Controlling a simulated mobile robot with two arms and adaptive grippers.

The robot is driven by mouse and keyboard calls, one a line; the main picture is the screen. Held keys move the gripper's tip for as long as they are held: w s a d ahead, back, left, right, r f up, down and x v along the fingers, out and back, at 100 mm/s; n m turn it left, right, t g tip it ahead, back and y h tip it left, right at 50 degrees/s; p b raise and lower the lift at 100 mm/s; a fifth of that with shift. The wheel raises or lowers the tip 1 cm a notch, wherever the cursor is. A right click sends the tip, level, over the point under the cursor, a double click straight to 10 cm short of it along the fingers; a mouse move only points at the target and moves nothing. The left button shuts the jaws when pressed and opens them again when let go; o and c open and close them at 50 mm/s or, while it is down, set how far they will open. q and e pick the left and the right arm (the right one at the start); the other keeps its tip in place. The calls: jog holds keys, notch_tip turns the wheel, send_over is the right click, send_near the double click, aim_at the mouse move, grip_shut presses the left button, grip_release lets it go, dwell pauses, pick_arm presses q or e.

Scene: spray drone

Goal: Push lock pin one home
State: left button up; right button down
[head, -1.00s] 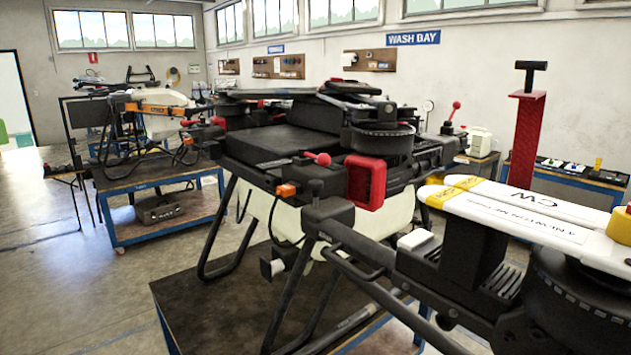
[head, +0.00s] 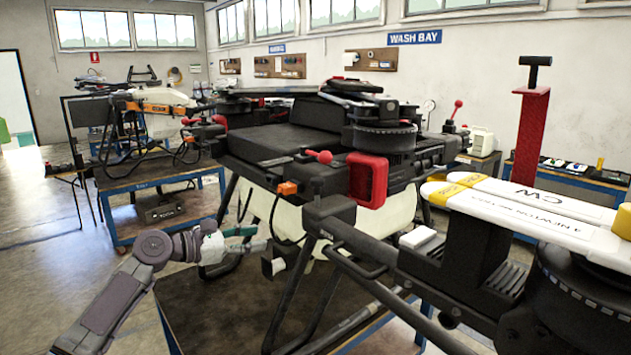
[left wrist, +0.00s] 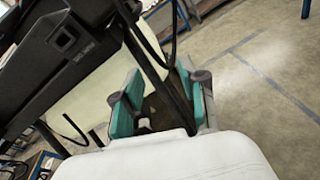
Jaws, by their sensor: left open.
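The spray drone (head: 275,145) stands on a bench, with a black body and a pale tank below. A red-knobbed pin (head: 320,156) sticks out of its near side, beside a red frame (head: 367,180). Another red-knobbed lever (head: 455,108) stands farther back right. I cannot tell which is lock pin one. My left gripper (head: 252,239) is open, low by the drone's near left leg, below and left of the nearer red knob. In the left wrist view its teal pads (left wrist: 160,100) are apart; a black strut shows in the gap, contact unclear. My right gripper is out of view.
The dark bench top (head: 215,310) lies under the drone. A drone arm with a white propeller (head: 530,207) stretches across the right foreground. Black landing legs (head: 290,295) stand close to my left gripper. Open floor (head: 60,280) lies to the left.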

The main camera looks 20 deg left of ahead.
aim_at(315, 179)
pick_arm(q)
jog(key=s+d+r+g+h, duration=0.1)
jog(key=s+d+r+h, duration=0.15)
jog(key=r, duration=0.55)
jog(key=s+d+r+h, duration=0.2)
jog(key=s+r, duration=0.2)
jog(key=r, duration=0.3)
jog(key=shift+n, duration=0.3)
jog(key=p+x, duration=0.5)
jog(key=x, duration=0.7)
jog(key=shift+w+f, duration=0.1)
jog(key=shift+w, duration=0.3)
jog(key=shift+w+d+f, duration=0.1)
jog(key=shift+w+d, duration=0.2)
jog(key=shift+d, duration=0.15)
grip_shut()
